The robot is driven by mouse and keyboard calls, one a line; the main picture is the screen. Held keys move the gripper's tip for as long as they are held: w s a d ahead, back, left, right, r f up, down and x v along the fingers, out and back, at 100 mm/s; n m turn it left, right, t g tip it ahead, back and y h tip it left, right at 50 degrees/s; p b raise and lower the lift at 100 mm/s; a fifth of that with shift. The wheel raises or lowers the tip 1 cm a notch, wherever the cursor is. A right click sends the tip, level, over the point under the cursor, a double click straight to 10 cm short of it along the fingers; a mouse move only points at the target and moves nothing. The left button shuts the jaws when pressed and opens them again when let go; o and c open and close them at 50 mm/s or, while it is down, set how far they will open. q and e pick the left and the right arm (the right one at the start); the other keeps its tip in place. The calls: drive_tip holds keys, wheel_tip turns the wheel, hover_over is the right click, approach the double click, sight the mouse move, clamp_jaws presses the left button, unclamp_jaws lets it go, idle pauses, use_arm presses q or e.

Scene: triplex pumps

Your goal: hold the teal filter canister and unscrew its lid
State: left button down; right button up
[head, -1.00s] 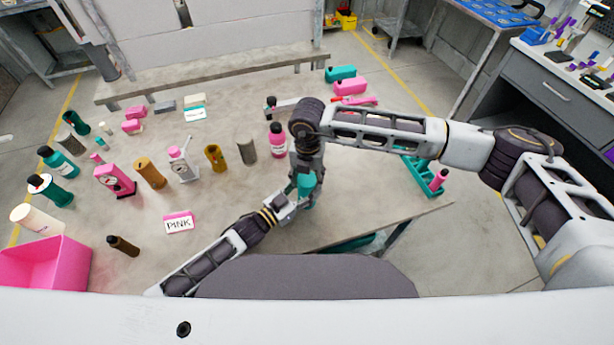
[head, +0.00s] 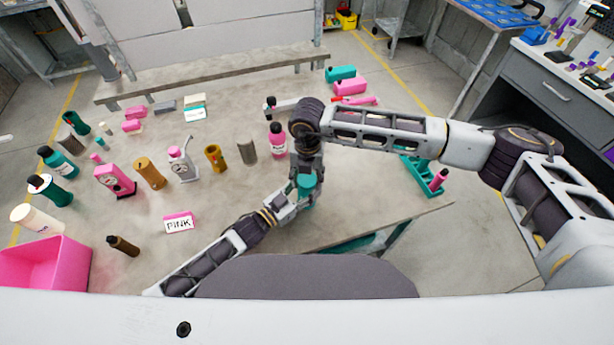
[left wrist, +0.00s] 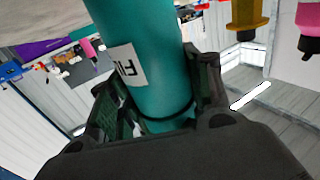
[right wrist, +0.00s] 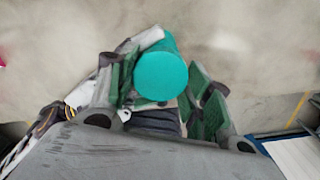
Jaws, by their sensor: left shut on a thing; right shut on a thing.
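The teal filter canister (head: 307,184) is near the table's front edge in the head view, partly hidden by my grippers. In the left wrist view the canister (left wrist: 145,50) is a teal cylinder with a white label. My left gripper (left wrist: 160,92) is shut around its side, one finger on each side. My right gripper (head: 307,168) comes from above and is shut on the lid. In the right wrist view the lid's round teal end (right wrist: 160,68) shows between the fingers. The seam between lid and body is not clear.
A pink-labelled bottle (head: 277,140) stands close left of my right gripper. A teal rack (head: 422,172) with a pink bottle is to the right. The table's front centre is clear.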

idle(0.3)
drive_tip(key=o, duration=1.1)
drive_tip(key=shift+o, duration=0.2)
drive_tip(key=shift+r, duration=0.15)
drive_tip(key=shift+r, duration=2.15)
use_arm(q)
drive_tip(key=c, duration=0.6)
unclamp_jaws()
drive_tip(key=shift+s+a, duration=0.1)
drive_tip(key=shift+v, duration=5.85)
